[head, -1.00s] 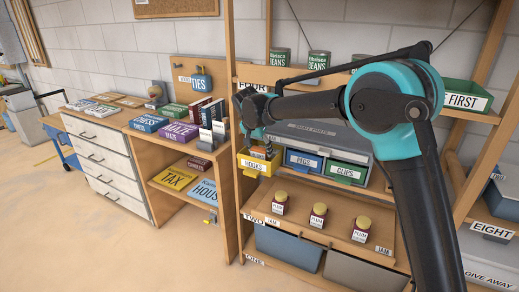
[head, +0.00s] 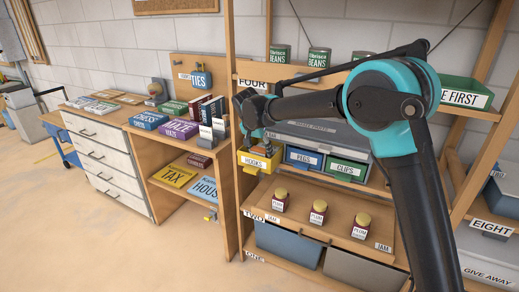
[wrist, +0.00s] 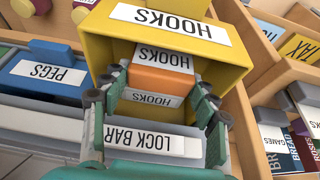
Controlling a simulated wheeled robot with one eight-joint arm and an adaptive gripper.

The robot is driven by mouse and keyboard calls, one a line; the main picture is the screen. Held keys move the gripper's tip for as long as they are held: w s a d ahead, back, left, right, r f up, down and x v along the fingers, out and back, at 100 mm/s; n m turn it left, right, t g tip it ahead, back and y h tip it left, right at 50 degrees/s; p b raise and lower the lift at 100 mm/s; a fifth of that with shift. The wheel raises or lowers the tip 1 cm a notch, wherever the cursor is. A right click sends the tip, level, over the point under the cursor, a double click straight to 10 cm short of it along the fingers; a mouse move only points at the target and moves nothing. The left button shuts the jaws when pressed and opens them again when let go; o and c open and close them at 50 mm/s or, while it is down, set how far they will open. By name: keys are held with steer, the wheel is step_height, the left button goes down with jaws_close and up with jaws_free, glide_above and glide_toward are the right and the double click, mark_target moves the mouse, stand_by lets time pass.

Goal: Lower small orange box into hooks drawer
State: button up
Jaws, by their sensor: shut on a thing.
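The yellow hooks drawer (head: 262,165) is pulled out on the shelf, with a white HOOKS label on its front. It also fills the top of the wrist view (wrist: 222,73), where labels appear upside down. The small orange box (wrist: 160,78), with HOOKS labels on two faces, is between the fingers of my gripper (wrist: 156,93), which is shut on it. The box appears within the drawer's walls in the wrist view; its underside is hidden, so I cannot tell whether it touches the floor. In the head view my gripper (head: 259,143) is over the drawer and largely hides the box.
The blue PEGS drawer (head: 304,159) and green CLIPS drawer (head: 347,168) stand right of the hooks drawer. A wooden upright (head: 231,140) is close on the left. Jam jars (head: 319,212) stand below.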

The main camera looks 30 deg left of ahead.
steer(key=shift+f, duration=0.45)
stand_by(0.4)
steer(key=o, duration=1.2)
steer(key=v, duration=1.2)
steer(key=shift+s, duration=0.15)
